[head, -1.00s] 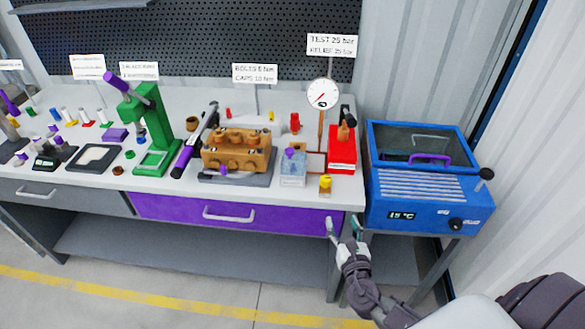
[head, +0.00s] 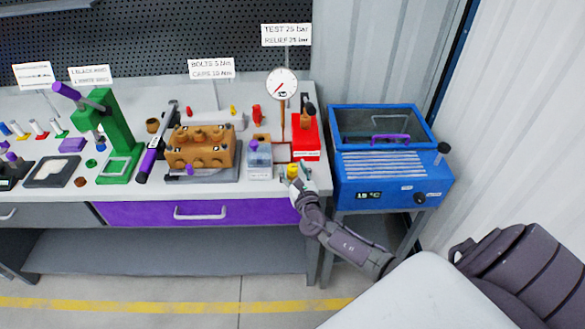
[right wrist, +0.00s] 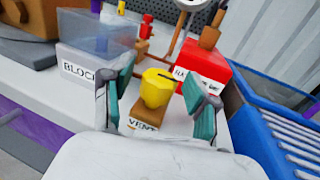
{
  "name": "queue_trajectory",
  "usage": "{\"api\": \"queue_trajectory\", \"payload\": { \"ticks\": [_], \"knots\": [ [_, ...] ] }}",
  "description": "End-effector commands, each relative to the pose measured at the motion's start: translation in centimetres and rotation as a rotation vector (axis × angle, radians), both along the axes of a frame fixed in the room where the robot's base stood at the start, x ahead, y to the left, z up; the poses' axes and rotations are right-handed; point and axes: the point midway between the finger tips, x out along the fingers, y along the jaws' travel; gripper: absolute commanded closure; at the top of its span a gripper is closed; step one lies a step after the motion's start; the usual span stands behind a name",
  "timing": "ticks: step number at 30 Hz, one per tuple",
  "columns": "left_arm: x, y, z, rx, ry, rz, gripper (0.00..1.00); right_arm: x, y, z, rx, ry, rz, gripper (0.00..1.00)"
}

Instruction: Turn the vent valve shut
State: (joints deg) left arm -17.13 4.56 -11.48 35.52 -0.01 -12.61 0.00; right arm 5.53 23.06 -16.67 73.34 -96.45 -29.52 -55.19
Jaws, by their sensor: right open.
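The vent valve (right wrist: 157,88) has a yellow knob with a dark line across its top. It stands on a small brown base with a label (right wrist: 143,125) reading VENT, at the bench's front edge. In the head view the yellow knob (head: 292,171) is partly hidden by my right gripper (head: 294,178). In the right wrist view my right gripper (right wrist: 160,98) is open, with one teal-padded finger on each side of the knob. A gap shows between the fingers and the knob. My left gripper is in neither view.
A clear box (right wrist: 95,45) labelled BLOCK stands left of the valve. A red unit (head: 306,137) stands behind right, with a gauge (head: 282,84) on a pipe nearby. A blue bath (head: 385,178) stands right of the bench. A brown pump block (head: 200,150) sits farther left.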

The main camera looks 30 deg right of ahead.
Motion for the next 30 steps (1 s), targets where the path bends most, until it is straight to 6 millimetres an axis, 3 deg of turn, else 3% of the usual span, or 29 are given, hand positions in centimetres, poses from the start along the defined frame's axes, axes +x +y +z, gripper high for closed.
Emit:
{"api": "queue_trajectory", "payload": {
  "ticks": [10,20,30],
  "knots": [
    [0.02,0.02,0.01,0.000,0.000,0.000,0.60,0.33,-0.07,-0.01,0.000,0.000,0.001,0.43],
    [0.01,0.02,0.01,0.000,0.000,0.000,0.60,0.32,-0.07,0.00,0.000,0.000,0.000,0.97],
    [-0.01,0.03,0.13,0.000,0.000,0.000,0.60,0.33,0.03,0.00,0.003,0.000,-0.043,1.00]
  ]
}}
